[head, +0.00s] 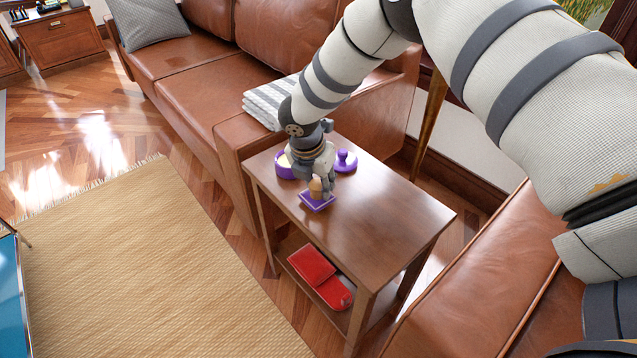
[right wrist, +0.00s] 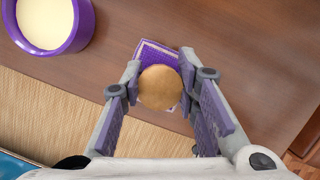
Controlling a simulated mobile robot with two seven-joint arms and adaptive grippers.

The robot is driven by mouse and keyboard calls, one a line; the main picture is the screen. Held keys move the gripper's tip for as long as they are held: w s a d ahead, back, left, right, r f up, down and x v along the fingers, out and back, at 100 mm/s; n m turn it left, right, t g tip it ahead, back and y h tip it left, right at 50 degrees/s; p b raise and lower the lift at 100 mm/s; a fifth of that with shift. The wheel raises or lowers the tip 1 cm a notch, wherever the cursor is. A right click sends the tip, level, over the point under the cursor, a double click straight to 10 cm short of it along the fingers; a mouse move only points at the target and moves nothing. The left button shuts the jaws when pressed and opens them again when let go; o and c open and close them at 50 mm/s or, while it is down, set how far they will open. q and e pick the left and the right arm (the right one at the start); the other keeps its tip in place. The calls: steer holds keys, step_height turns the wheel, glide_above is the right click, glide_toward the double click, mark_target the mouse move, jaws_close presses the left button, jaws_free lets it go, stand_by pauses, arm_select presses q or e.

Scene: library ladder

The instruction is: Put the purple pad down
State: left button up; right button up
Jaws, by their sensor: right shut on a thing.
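The purple pad (head: 317,201) is a flat square with a pale edge and a round wooden knob on top. It is at the left front part of the small wooden side table (head: 385,215). My right gripper (head: 316,188) points down over it, shut on the knob. In the right wrist view the fingers (right wrist: 159,88) hold the round knob (right wrist: 160,87) from both sides, and part of the pad (right wrist: 150,50) shows beneath it. I cannot tell whether the pad touches the tabletop or is just above it. My left gripper is not in view.
A red item (head: 313,265) is on the lower shelf. The tabletop's right front is clear. A sofa arm with a striped towel (head: 268,100) adjoins.

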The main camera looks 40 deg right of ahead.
steer(key=shift+f, duration=0.25)
steer(key=shift+f, duration=0.2)
steer(key=o, duration=1)
steer(key=shift+o, duration=0.2)
